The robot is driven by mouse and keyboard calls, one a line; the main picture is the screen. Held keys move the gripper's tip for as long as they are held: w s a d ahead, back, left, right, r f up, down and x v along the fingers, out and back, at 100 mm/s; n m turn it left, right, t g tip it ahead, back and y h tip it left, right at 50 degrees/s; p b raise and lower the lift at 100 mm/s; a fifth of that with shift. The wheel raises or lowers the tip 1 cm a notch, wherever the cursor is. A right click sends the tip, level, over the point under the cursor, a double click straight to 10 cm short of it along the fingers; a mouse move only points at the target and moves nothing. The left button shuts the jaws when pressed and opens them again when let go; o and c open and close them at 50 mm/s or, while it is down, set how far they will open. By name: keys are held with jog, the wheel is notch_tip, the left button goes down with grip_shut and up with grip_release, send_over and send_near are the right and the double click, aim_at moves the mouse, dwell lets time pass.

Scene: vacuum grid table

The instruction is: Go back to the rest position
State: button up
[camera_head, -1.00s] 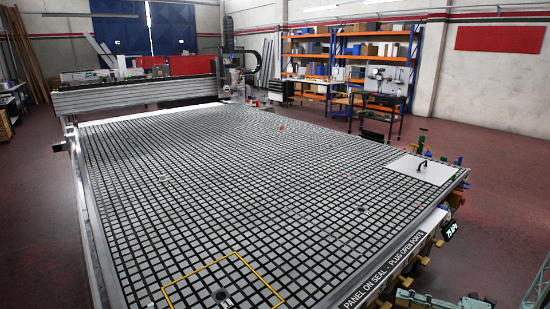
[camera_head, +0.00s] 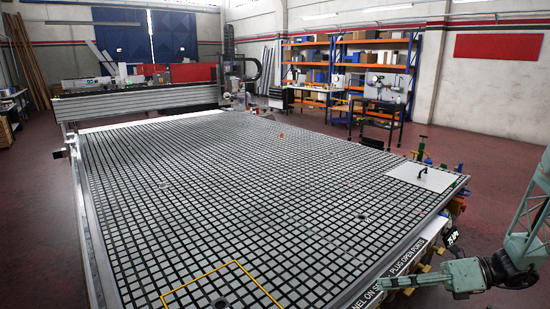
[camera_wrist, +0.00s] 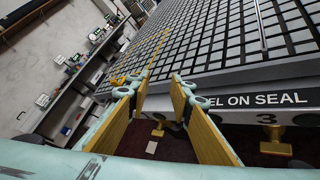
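My arm shows at the lower right of the head view, beside the table's right edge. My gripper (camera_head: 388,283) is low there, by the edge strip with the lettering. In the wrist view my gripper (camera_wrist: 158,82) has its two yellow-padded fingers apart, with nothing between them. The grid table (camera_head: 250,190) lies beyond the fingertips, its edge close ahead of them. Whether the fingertips touch the edge I cannot tell.
A white panel with a black handle (camera_head: 422,174) lies at the table's right corner. A yellow outline (camera_head: 185,286) marks the near end. Yellow valves (camera_wrist: 272,147) sit under the edge. A gantry (camera_head: 140,90) spans the far end. The tabletop is mostly bare.

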jog(key=s+a+r+n+g+h, duration=0.2)
jog(key=s+a+r+n+h, duration=0.2)
jog(key=s+a+r+n, duration=0.45)
jog(key=s+a+r+n+g+h, duration=0.3)
jog(key=s+a+r+n, duration=0.3)
jog(key=s+r, duration=0.4)
jog(key=s+d+r+n+t+h, duration=0.1)
jog(key=s+r+n+t+h, duration=0.2)
jog(key=s+r+n, duration=0.2)
jog(key=s+d+r+n+t+h, duration=0.1)
jog(key=s+r+n+h, duration=0.3)
jog(key=s+n, duration=0.6)
jog(key=shift+s+d+r+t, duration=0.2)
jog(key=shift+s+r+t, duration=0.7)
jog(key=shift+r, duration=0.2)
jog(key=shift+d, duration=0.1)
dwell(0.4)
